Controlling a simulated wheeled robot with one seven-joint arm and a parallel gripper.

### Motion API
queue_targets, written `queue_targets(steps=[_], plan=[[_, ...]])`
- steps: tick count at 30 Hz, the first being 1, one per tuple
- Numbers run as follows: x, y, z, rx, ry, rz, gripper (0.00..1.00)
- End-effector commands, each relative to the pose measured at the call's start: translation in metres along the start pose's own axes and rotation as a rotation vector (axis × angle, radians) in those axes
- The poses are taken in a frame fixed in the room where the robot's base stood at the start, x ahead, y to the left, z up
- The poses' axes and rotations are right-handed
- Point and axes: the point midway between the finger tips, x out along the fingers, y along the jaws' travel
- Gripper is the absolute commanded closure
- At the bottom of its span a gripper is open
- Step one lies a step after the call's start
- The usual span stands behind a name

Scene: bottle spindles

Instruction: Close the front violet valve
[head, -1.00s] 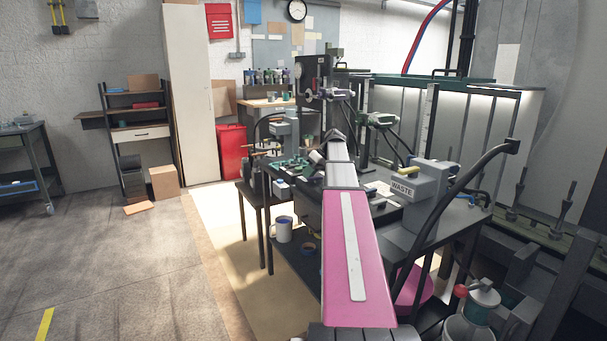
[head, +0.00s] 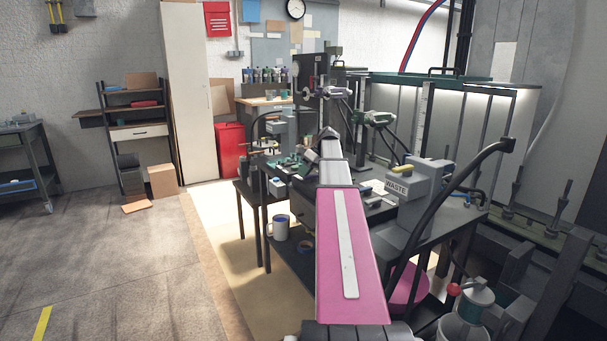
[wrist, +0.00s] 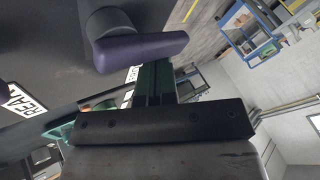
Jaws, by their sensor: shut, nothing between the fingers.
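The violet valve handle (wrist: 140,48) is large in the upper middle of the wrist view. Its lever points to the right from a round dark grey hub on a dark panel. My gripper (wrist: 153,68) shows below it as dark teal fingers, shut and empty. The fingertips are close to the underside of the lever in the picture; I cannot tell whether they touch it. In the head view my arm reaches into the bench area, and the gripper cannot be made out there.
A grey box marked WASTE (head: 405,188) stands right of my arm, with a thick black hose beside it. A white mug (head: 281,228) sits on the lower shelf to the left. The floor at left is open. White labels (wrist: 25,100) are on the panel beside the valve.

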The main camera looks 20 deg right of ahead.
Motion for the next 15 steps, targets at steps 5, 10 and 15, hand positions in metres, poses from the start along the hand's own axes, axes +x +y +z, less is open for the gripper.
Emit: queue_targets(steps=[5, 10, 15], plan=[[-0.015, 0.001, -0.001, 0.000, 0.001, 0.001, 1.00], [-0.047, 0.002, -0.001, 0.000, 0.001, 0.002, 1.00], [-0.078, 0.001, -0.001, 0.000, 0.001, 0.001, 1.00]])
